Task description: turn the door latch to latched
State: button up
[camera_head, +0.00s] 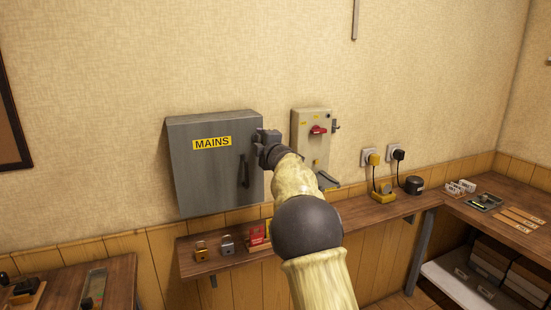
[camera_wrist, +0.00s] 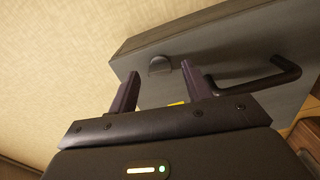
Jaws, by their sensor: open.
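The grey cabinet (camera_head: 203,175) with a yellow MAINS label hangs on the wall. Its door looks closed. A dark rounded knob, apparently the door latch (camera_wrist: 159,65), is on the door face in the wrist view. My gripper (camera_wrist: 158,70) is open, its two fingers apart, with the knob showing in the gap between the fingertips. I cannot tell whether they touch it. In the head view my gripper (camera_head: 264,139) is at the cabinet's upper right edge and hides the knob. The black door handle (camera_head: 244,171) is below; it also shows at right in the wrist view (camera_wrist: 262,80).
A beige switch box (camera_head: 312,135) with a red rotary switch is right of the cabinet. Below runs a wooden shelf (camera_head: 222,262) with padlocks and red items. Two plugged sockets (camera_head: 384,156) are further right. The wall above is mostly clear.

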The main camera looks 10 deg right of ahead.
jog(key=b+v, duration=0.5)
jog(key=v, duration=1)
jog(key=shift+s, duration=0.4)
jog(key=shift+d, duration=0.1)
jog(key=s+d+f+m+g+h+p, duration=0.4)
jog(key=s+f+m+g+h+p, duration=0.15)
jog(key=s+f+m, duration=0.65)
jog(key=s+a+f+m+g+p, duration=0.1)
jog(key=s+f+m+g+p, duration=0.1)
jog(key=s+f, duration=0.4)
jog(key=s+a+f+m+g+y+p, duration=0.1)
jog(key=s+f+m+g+p, duration=0.2)
jog(key=s, duration=1.2)
notch_tip(320, 180, down, 3)
jog(key=m+g, duration=0.2)
jog(key=g, duration=0.2)
jog(key=shift+s+a, duration=0.35)
jog(key=shift+g+y, duration=0.25)
